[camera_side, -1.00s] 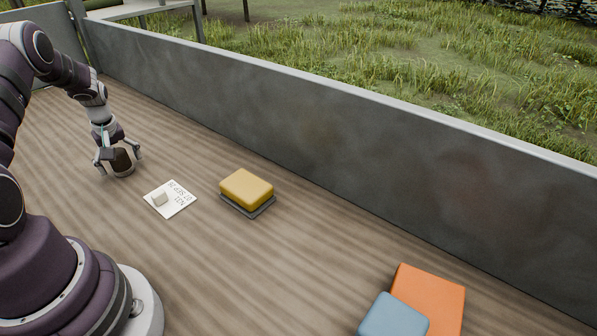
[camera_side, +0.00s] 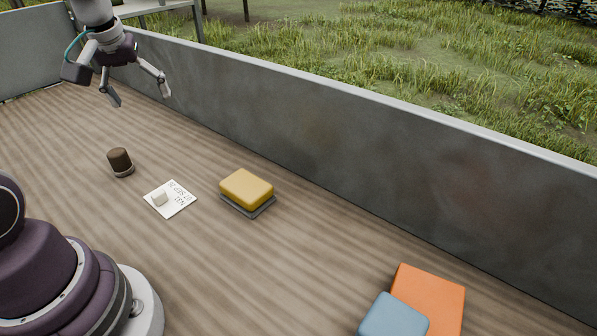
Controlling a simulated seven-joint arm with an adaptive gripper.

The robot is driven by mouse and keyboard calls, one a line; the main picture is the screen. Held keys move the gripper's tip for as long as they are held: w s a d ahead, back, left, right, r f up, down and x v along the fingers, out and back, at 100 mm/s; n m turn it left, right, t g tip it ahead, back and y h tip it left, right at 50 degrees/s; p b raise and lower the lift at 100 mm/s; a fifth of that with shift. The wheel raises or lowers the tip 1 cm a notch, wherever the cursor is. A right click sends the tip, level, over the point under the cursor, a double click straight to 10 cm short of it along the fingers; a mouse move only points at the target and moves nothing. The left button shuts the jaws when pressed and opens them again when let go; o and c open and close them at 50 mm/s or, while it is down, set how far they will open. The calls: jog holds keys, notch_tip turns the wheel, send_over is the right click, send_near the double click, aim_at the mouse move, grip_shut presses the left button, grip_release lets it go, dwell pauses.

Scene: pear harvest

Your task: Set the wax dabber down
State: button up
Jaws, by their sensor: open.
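The wax dabber (camera_side: 120,161) looks like a short dark brown cylinder with a lighter base. It stands upright on the wooden floor at the left, apart from everything else. My gripper (camera_side: 140,101) is open and empty, raised well above the dabber and a little to its right in the picture. Its fingers are spread wide and touch nothing.
A yellow block (camera_side: 246,188) sits on a dark base. Orange (camera_side: 437,292) and blue (camera_side: 393,318) blocks lie at lower right. A grey side wall (camera_side: 330,140) borders the floor.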

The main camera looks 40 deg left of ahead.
jog(key=s+d+r+m+t+h, duration=0.1)
jog(key=s+d+m, duration=0.2)
jog(key=d+m, duration=0.2)
jog(key=s+d+r+m+t+h, duration=0.1)
jog(key=d+m, duration=0.4)
jog(key=d, duration=0.7)
jog(key=shift+s+m+t+h, duration=0.3)
jog(key=shift+s+t+h, duration=0.15)
jog(key=shift+s, duration=0.8)
